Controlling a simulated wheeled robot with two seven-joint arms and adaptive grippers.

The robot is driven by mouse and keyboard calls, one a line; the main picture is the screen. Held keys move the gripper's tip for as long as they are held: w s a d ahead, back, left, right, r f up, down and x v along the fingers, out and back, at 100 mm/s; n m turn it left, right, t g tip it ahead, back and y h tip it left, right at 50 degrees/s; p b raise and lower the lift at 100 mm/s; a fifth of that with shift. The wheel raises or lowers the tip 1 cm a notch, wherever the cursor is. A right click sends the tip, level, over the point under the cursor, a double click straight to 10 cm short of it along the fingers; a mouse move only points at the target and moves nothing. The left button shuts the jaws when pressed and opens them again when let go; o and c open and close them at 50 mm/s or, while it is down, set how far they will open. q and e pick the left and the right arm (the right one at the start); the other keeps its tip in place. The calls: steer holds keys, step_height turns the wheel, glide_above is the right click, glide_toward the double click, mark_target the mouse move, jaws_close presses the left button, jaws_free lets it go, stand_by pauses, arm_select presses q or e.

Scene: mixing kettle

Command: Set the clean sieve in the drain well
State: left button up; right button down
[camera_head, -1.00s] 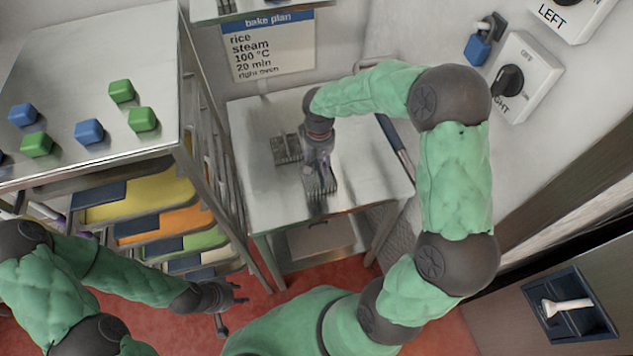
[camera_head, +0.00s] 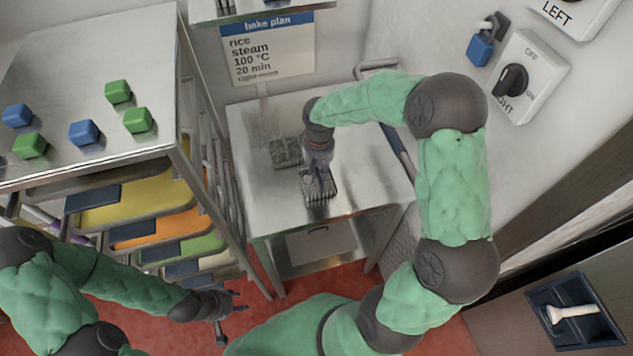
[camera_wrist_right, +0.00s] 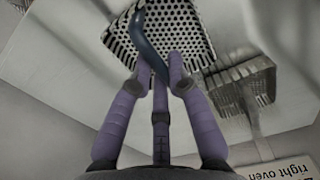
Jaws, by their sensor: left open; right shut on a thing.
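My right gripper (camera_head: 320,178) points down over the steel side table (camera_head: 358,190). In the right wrist view its purple fingers (camera_wrist_right: 157,85) are shut on the dark blue curved handle (camera_wrist_right: 150,38) of a perforated metal sieve (camera_wrist_right: 185,32). The same sieve (camera_head: 319,192) shows under the gripper in the head view, at or just above the tabletop. A second grey perforated piece (camera_head: 286,152) lies beside it to the left; it also shows in the wrist view (camera_wrist_right: 243,84). I cannot clearly make out the drain well. My left gripper (camera_head: 236,301) is open and empty, low beside the rack.
A steel rack (camera_head: 95,45) at left carries blue and green blocks on top and coloured trays below. A bake plan sign (camera_head: 268,48) hangs behind the table. Knob panels (camera_head: 515,80) are on the right wall. The table's right side is clear.

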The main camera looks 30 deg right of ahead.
steer(key=shift+r+p, duration=1.55)
steer(key=shift+r, duration=0.9)
